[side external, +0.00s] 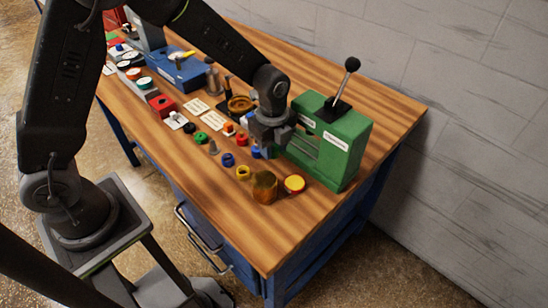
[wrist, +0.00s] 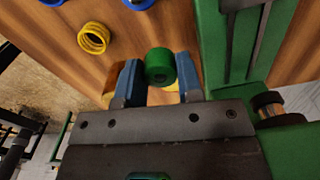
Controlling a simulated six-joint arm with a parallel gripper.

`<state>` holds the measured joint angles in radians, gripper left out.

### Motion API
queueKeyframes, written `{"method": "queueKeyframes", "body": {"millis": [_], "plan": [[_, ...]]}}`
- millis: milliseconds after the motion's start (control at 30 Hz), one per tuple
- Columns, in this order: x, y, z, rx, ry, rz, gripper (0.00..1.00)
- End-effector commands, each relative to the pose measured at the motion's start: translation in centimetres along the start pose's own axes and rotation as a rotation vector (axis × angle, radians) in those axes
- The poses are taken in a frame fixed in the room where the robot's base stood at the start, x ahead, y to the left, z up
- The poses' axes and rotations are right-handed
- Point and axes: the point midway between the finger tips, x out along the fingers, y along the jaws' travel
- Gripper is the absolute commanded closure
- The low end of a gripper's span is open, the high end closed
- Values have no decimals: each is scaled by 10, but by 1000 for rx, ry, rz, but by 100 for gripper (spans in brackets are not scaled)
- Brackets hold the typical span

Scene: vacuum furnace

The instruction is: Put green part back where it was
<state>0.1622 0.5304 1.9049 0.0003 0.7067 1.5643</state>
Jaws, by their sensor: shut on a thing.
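My gripper (wrist: 158,82) has its two blue fingers shut on a green cylindrical part (wrist: 160,62) with a dark hole in its end, as the wrist view shows. In the side external view my gripper (side external: 264,152) is above the wooden table, just left of the green press (side external: 338,150). The held part cannot be made out there because the gripper hides it. I cannot tell which spot on the table the part came from.
The front table corner is clear.

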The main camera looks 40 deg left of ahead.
Motion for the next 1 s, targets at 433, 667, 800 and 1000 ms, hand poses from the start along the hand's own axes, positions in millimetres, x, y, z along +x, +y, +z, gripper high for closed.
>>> {"method": "queueKeyframes", "body": {"millis": [433, 667, 800, 1000], "plan": [[42, -1, -3, -1, 0, 1, 98], [42, -2, -3, 0, 0, -1, 98], [45, -2, -3, 0, 0, -1, 66], [45, -2, -3, 0, 0, -1, 47]]}}
